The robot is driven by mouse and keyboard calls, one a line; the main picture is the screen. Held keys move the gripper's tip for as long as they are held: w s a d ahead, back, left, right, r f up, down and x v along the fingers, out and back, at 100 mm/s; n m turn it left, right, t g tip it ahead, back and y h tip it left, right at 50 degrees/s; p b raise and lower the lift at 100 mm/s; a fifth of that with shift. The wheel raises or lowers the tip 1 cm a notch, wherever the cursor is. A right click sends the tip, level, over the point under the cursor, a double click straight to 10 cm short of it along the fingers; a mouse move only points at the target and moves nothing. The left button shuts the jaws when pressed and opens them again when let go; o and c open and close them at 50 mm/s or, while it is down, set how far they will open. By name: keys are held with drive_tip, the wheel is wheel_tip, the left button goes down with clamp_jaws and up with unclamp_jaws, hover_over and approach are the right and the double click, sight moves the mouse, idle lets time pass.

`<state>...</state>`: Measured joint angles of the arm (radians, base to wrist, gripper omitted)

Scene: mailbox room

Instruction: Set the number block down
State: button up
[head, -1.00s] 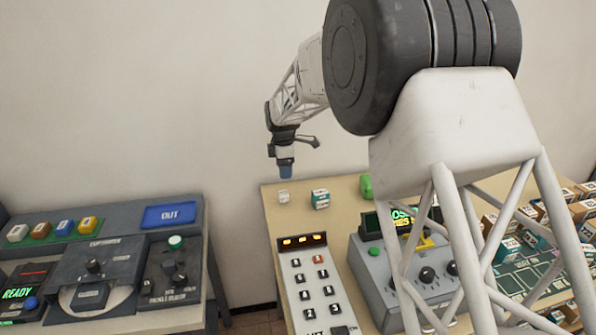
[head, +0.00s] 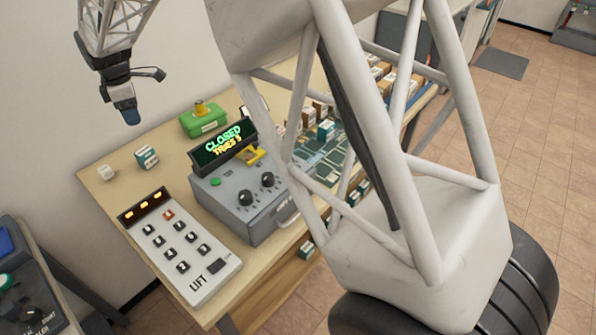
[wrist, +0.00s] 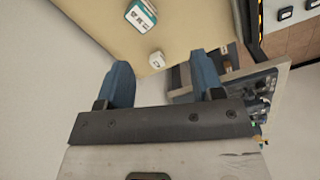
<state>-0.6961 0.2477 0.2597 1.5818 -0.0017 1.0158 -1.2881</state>
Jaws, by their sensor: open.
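A small white block (head: 106,172) sits on the wooden table's far left corner. A larger teal-and-white block (head: 146,157) with dark marks stands beside it, apart from it. I cannot tell for sure which is the number block. My gripper (head: 131,117) hangs above the table's far edge, its blue fingers clear of both blocks. In the wrist view my gripper (wrist: 167,68) is open with nothing held between its fingers. There the white block (wrist: 157,59) shows just beyond the fingertips, and the teal-and-white block (wrist: 140,15) lies farther off.
A keypad panel (head: 180,243) marked LIFT and a grey console (head: 240,195) with a CLOSED display (head: 222,143) stand on the table. A green box (head: 203,120) is behind. Several small boxes are at the right. The tabletop around the two blocks is bare.

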drive_tip(key=s+d+r+m, duration=0.3)
drive_tip(key=d+r+m, duration=0.1)
drive_tip(key=d, duration=0.7)
drive_tip(key=s+d+r+m+t, duration=0.1)
drive_tip(key=s+d+r+m, duration=0.25)
drive_tip(key=d, duration=0.85)
drive_tip(key=s+d+r+m, duration=0.3)
drive_tip(key=s+d, duration=0.1)
drive_tip(key=d, duration=0.7)
drive_tip(key=s+d+f+m, duration=0.2)
drive_tip(key=s+d+m, duration=0.4)
drive_tip(key=s+d, duration=0.5)
drive_tip(key=s+d+f+m+t, duration=0.1)
drive_tip(key=s+d+f+m, duration=0.1)
drive_tip(key=s+d+m, duration=0.4)
drive_tip(key=s+d, duration=0.4)
drive_tip(key=s, duration=0.5)
drive_tip(key=shift+d+f, duration=0.25)
drive_tip(key=shift+d, duration=0.1)
drive_tip(key=shift+s+m, duration=0.1)
drive_tip(key=shift+m, duration=0.15)
